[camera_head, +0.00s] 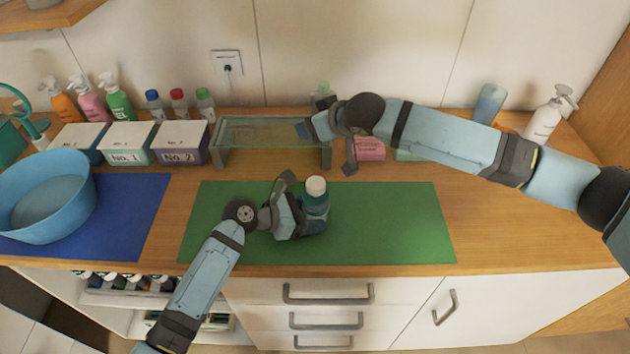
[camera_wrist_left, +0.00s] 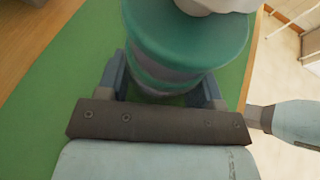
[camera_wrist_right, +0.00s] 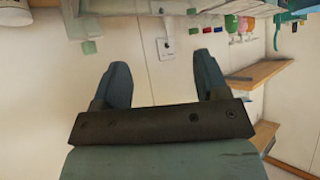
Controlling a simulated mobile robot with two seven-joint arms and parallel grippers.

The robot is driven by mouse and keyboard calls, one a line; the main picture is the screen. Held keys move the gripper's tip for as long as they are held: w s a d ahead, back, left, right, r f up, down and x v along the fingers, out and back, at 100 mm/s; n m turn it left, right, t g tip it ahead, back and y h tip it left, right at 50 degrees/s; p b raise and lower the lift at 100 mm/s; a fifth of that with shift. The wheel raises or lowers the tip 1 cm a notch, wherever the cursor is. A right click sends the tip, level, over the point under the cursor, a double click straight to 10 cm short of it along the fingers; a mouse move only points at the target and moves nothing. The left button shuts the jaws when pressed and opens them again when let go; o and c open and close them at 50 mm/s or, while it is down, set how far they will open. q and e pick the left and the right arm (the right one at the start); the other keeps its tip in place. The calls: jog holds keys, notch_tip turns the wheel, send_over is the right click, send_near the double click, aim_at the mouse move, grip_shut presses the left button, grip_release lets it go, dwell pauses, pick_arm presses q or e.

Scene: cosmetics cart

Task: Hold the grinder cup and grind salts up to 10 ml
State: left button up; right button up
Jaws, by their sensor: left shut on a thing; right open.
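The grinder cup (camera_head: 315,200) is a teal-green cylinder with a white top, standing upright on the green mat (camera_head: 400,225). My left gripper (camera_head: 305,222) is shut around its lower body from the left; in the left wrist view the green cup (camera_wrist_left: 185,50) sits between the two fingers (camera_wrist_left: 165,92). Its white top is partly cut off there. My right gripper (camera_head: 304,132) is open and empty, raised near the glass shelf, behind the mat; its two fingers (camera_wrist_right: 157,82) are apart with nothing between them in the right wrist view.
A glass shelf (camera_head: 270,125) stands behind the mat, with boxes No. 1 (camera_head: 128,142) and No. 2 (camera_head: 180,142) to its left. A blue basin (camera_head: 45,195) sits on a blue mat (camera_head: 130,215). A pink block (camera_head: 371,149) lies near my right forearm. The green mat's right half is clear.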

jog(key=d+y, duration=0.1)
jog(key=n+g+y, duration=0.8)
jog(key=n+y, duration=0.2)
send_near(315, 183)
jog(key=a, duration=1)
jog(key=shift+w+f, duration=0.1)
jog(key=c, duration=0.9)
